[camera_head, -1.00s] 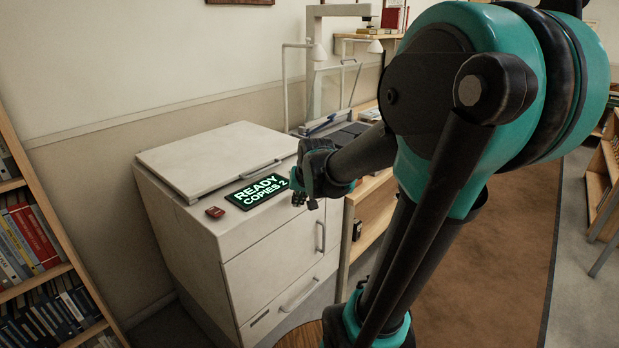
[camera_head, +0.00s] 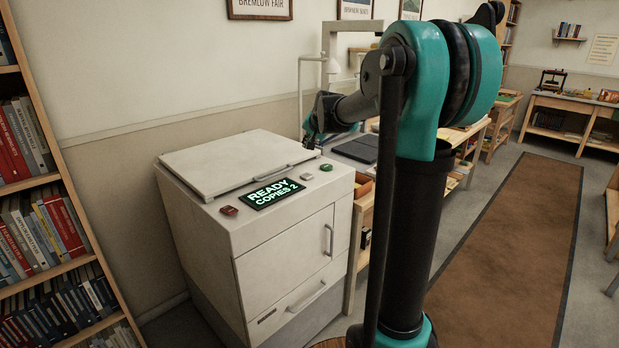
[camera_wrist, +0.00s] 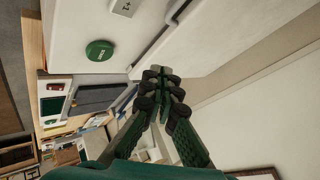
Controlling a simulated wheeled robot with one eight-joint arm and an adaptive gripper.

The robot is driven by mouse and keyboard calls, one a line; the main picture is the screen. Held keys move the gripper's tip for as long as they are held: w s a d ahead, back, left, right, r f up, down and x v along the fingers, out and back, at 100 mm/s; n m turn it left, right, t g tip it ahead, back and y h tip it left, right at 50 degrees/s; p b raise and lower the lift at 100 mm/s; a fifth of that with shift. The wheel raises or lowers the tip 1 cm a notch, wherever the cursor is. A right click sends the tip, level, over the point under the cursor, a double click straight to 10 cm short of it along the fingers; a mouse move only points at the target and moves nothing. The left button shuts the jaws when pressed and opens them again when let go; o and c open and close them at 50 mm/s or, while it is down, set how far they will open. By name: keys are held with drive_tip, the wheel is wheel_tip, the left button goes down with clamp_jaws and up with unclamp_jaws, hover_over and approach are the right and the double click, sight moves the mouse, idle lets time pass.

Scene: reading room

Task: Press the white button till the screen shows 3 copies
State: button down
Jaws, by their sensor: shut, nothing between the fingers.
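The white copier (camera_head: 285,245) stands against the wall. Its black screen (camera_head: 272,193) reads "READY COPIES 2" in green. The small white button (camera_head: 306,176) sits right of the screen, between it and a green button (camera_head: 326,167). The white button also shows at the top edge of the wrist view (camera_wrist: 124,7), with a dark mark on it. My gripper (camera_head: 311,143) is shut and empty, raised above the rear right of the copier top, apart from the buttons. In the wrist view its closed fingertips (camera_wrist: 160,75) are clear of both buttons.
A red button (camera_head: 229,211) is left of the screen. A bookshelf (camera_head: 50,200) stands at left. A wooden table with a dark flat device (camera_head: 360,148) is right of the copier.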

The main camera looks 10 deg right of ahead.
sight(308, 176)
drive_tip(key=shift+f, duration=0.1)
drive_tip(key=shift+f, duration=4.35)
drive_tip(key=shift+f, duration=0.4)
drive_tip(key=shift+f, duration=0.5)
drive_tip(key=shift+r, duration=0.9)
